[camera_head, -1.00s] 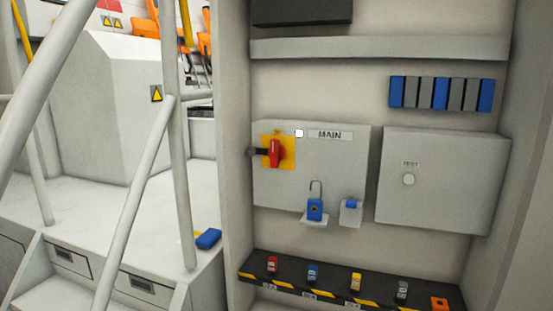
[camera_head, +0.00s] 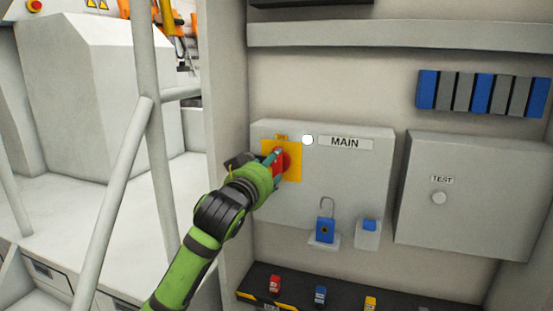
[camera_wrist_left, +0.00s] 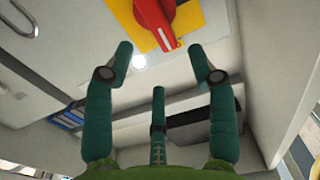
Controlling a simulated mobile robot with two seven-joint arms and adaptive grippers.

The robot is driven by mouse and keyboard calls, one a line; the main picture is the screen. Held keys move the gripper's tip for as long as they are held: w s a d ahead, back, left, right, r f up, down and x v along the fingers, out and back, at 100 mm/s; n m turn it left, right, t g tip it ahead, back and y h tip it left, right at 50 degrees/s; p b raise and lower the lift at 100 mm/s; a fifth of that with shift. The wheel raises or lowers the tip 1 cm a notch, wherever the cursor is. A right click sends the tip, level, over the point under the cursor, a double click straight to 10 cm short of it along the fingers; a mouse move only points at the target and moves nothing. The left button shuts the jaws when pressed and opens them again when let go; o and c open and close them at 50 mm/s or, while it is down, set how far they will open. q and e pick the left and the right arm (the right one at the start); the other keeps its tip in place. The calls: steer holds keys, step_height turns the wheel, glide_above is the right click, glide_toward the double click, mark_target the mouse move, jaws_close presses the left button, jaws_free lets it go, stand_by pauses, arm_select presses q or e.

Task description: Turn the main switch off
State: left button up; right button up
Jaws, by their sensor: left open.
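The main switch is a red rotary handle (camera_head: 279,160) on a yellow plate (camera_head: 294,161), at the upper left of a grey box labelled MAIN (camera_head: 345,180). In the head view my left gripper (camera_head: 274,157) is at the handle and partly covers it. In the left wrist view the red handle (camera_wrist_left: 156,22) lies just beyond the open fingers of my left gripper (camera_wrist_left: 163,62), between their directions. The fingers stand apart with nothing between them; I cannot tell whether one touches the handle. My right gripper is not in view.
A blue padlock (camera_head: 325,230) with an upright shackle and a blue-topped holder (camera_head: 367,232) sit below on the box. A TEST box (camera_head: 470,200) is to the right. A shelf with small coloured tags (camera_head: 320,295) runs below. A pale railing (camera_head: 125,190) stands left.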

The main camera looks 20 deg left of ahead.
mark_target(277, 159)
arm_select(q)
steer(key=shift+w+f+p, duration=0.1)
steer(key=shift+w+p, duration=0.8)
steer(key=shift+w, duration=2.2)
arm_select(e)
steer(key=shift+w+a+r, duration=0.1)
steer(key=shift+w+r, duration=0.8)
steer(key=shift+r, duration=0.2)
arm_select(q)
jaws_close()
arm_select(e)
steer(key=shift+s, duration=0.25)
